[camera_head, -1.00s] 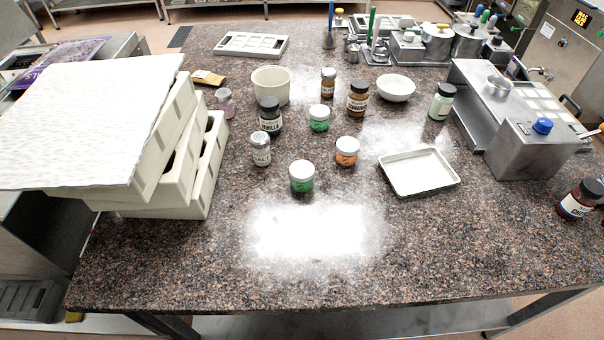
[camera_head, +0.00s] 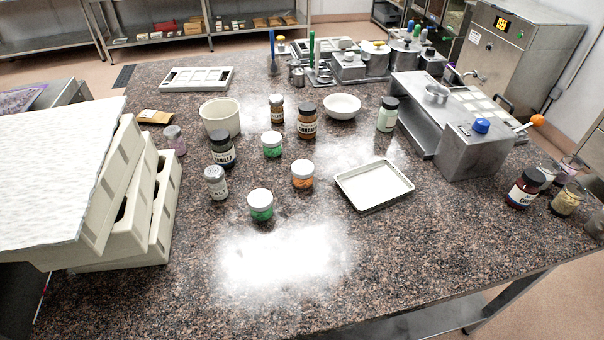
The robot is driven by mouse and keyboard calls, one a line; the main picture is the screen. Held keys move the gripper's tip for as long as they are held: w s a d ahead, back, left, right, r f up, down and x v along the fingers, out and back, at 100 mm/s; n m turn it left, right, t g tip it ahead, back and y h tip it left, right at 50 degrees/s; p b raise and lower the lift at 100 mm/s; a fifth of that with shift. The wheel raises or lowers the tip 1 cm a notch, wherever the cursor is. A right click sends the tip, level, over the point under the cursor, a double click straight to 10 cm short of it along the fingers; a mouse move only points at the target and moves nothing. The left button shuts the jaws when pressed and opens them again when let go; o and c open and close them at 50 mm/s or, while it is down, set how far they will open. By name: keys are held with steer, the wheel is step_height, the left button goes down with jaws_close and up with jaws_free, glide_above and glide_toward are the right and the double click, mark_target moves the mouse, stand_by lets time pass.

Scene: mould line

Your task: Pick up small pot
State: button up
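Three small white-lidded pots stand upright on the speckled stone table: one with green contents (camera_head: 261,205) at the front, one with orange contents (camera_head: 302,175) to its right and behind, and another green one (camera_head: 272,144) farther back. All stand apart from each other. A small metal pot (camera_head: 437,93) sits on top of the steel machine at the right. I cannot tell which of these the task means. My gripper is not in view.
A shallow tray (camera_head: 375,188) lies right of the small pots. A dark vanilla bottle (camera_head: 222,153), a shaker (camera_head: 215,186), a cream tub (camera_head: 220,121) and a white bowl (camera_head: 342,105) stand around them. Stacked moulds (camera_head: 148,215) fill the left. The table's front is clear.

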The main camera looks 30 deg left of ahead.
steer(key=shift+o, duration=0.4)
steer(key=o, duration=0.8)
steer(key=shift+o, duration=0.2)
